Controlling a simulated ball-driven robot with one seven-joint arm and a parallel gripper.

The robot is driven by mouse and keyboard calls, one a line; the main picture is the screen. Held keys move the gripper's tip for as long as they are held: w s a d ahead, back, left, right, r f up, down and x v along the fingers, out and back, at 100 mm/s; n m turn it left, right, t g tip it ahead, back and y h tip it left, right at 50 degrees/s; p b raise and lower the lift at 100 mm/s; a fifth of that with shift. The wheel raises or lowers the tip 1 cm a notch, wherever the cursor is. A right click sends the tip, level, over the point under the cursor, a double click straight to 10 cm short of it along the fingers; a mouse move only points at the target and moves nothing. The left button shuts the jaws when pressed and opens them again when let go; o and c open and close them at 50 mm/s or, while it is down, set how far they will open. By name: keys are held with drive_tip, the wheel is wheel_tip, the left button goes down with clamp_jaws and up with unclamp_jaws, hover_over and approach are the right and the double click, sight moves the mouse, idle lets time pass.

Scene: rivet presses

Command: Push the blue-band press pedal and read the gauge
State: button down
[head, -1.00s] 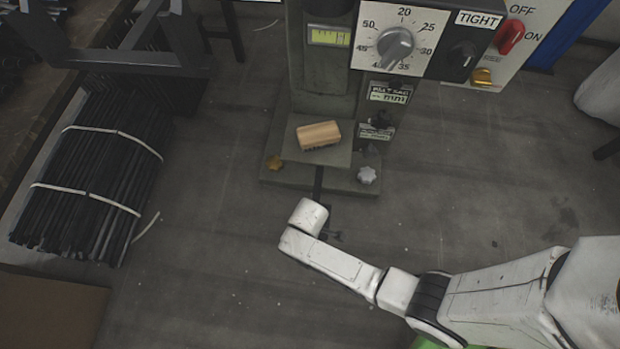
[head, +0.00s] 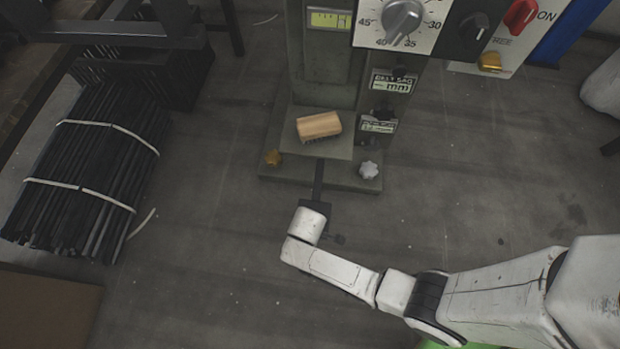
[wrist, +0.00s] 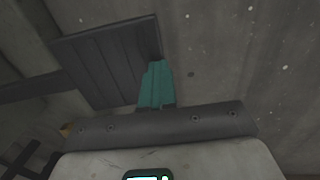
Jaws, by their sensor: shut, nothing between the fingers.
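A grey press (head: 325,65) stands at the top centre of the head view; its top is cut off and no blue band shows on it. A dark pedal bar (head: 318,185) runs forward from its base to a pedal partly hidden behind my wrist. The wrist view shows the ribbed dark pedal plate (wrist: 105,62). My gripper (wrist: 156,68) has its teal fingers shut and empty, overlapping the plate's right edge; I cannot tell if they touch. The head view hides the fingers. A yellow-green gauge window (head: 330,19) is on the press, its reading too small to tell.
A dial knob (head: 402,20), a red switch (head: 520,14) and a brass knob (head: 490,62) are at the upper right. A wooden-backed brush (head: 319,126) lies on the press base. Bundled black rods (head: 85,180) lie left.

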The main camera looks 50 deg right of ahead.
wheel_tip(320, 180, up, 14)
drive_tip(key=s+a+p, duration=0.1)
drive_tip(key=a+p, duration=0.1)
drive_tip(key=p, duration=0.8)
drive_tip(key=shift+s+a+f, duration=0.2)
drive_tip(key=shift+s+a, duration=0.05)
drive_tip(key=shift+s, duration=0.15)
